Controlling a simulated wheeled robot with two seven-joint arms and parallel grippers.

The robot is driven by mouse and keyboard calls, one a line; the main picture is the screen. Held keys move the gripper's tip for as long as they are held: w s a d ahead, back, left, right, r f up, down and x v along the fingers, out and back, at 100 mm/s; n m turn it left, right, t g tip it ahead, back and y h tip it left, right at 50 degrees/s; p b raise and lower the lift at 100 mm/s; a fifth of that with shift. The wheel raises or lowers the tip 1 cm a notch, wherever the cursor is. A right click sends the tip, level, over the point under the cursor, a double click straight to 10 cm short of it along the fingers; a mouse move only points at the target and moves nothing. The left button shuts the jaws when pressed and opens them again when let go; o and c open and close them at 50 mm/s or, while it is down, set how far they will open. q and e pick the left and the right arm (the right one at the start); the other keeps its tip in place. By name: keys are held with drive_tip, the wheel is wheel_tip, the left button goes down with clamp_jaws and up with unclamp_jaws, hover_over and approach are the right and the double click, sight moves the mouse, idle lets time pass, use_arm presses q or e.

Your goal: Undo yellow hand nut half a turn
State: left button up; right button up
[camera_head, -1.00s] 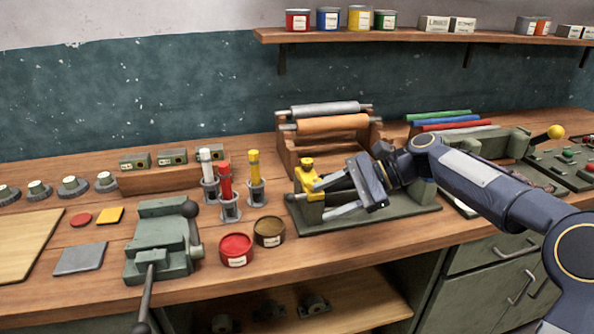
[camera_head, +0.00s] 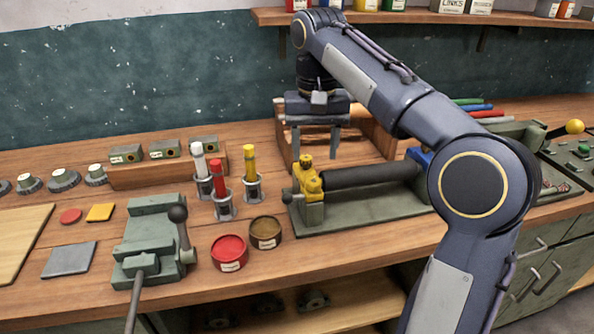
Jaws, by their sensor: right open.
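The yellow hand nut (camera_head: 307,176) sits at the left end of a green roller fixture (camera_head: 370,212) with a black roller (camera_head: 365,175). A blue part (camera_head: 419,156) shows at the fixture's far end, partly behind my arm. My right gripper (camera_head: 315,155) points down with its fingers apart and empty. In the picture it is above and behind the yellow nut; I see no contact with the nut. My left gripper is not in view.
A wooden roller rack (camera_head: 365,140) stands behind my right gripper, partly hidden by it. Red, white and yellow tubes (camera_head: 249,165) in stands, a red tin (camera_head: 229,252), a brown tin (camera_head: 265,232) and a green vise (camera_head: 150,245) are to the left.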

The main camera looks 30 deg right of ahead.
sight(314, 181)
wheel_tip(314, 181, down, 7)
drive_tip(key=shift+r+b, duration=0.1)
drive_tip(key=shift+b, duration=0.75)
